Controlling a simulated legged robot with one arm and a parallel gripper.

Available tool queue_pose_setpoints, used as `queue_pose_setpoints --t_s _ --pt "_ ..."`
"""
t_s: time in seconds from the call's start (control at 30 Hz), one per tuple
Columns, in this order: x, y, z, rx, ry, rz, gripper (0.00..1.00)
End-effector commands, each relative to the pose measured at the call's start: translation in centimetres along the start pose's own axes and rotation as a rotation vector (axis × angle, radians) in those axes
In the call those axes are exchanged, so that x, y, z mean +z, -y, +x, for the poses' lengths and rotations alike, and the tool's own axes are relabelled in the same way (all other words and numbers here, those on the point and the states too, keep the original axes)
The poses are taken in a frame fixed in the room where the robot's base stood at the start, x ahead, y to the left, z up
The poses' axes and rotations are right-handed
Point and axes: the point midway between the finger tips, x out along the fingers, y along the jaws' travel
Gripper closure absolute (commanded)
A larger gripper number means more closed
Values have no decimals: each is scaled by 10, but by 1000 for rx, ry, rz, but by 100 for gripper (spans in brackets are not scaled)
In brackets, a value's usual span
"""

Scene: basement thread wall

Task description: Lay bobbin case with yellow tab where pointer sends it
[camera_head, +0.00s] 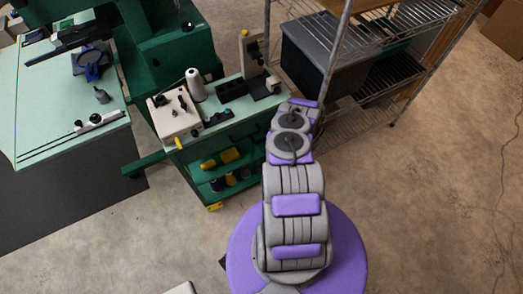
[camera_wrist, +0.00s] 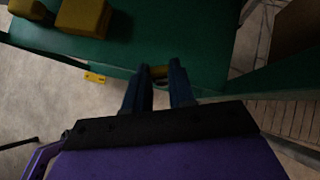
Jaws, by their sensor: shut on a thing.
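In the head view the gripper is hidden beyond my arm, at the cart's right side. A pale block (camera_head: 172,117) with several small dark parts sits on the green cart's top, with a yellow piece (camera_head: 178,143) at its front edge. I cannot make out a pointer for certain.
The green cart (camera_head: 228,130) has shelves with yellow items (camera_wrist: 85,15) and dark spools. A white cone (camera_head: 195,85) and a tall beige stand (camera_head: 250,55) stand on top. A wire rack (camera_head: 345,95) with a grey bin (camera_head: 325,60) is close on the right. Floor is clear at the far right.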

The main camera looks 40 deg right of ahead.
Motion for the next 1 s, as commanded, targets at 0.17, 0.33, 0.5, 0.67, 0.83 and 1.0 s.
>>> queue_pose_setpoints --t_s 0.17,0.33,0.5,0.67,0.83,1.0 --pt "17 0 17 -2 1 -2 100" --pt "23 -1 22 -1 -1 -3 100" --pt "8 0 40 0 -3 1 100" --pt "-2 -1 51 1 -2 3 100" --pt "0 -1 50 -1 -2 1 100" --pt "0 -1 50 -1 -1 0 69"
